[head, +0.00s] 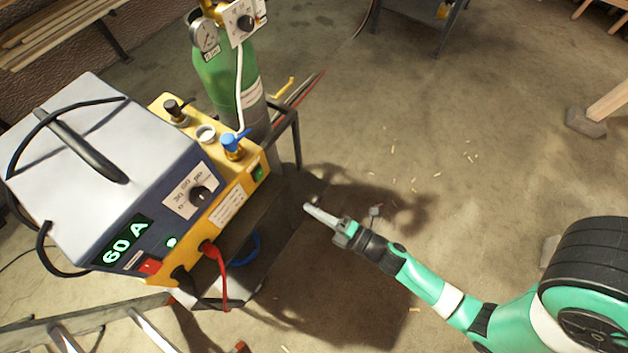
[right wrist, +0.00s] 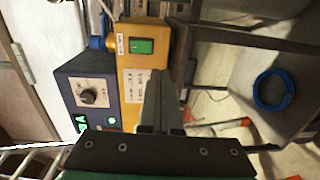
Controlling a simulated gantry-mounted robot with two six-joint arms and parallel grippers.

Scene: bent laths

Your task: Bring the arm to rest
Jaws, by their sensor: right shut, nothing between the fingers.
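My right arm comes in from the lower right of the head view, green with black and white bands. Its right gripper (head: 309,208) is shut and empty, with its tip pointing left toward the cart. It is apart from the welding machine (head: 85,160), whose display reads 60 A. In the right wrist view the shut fingers (right wrist: 168,108) show in front of the machine's yellow panel (right wrist: 140,85) and its green switch (right wrist: 141,46). My left gripper is not in view.
A green gas cylinder (head: 225,75) with gauges stands behind the machine. A blue ring (right wrist: 273,89) lies on the cart's dark shelf. Red and black cables hang at the machine's front. A ladder (head: 95,322) is at lower left. Open concrete floor (head: 400,110) lies beyond the arm.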

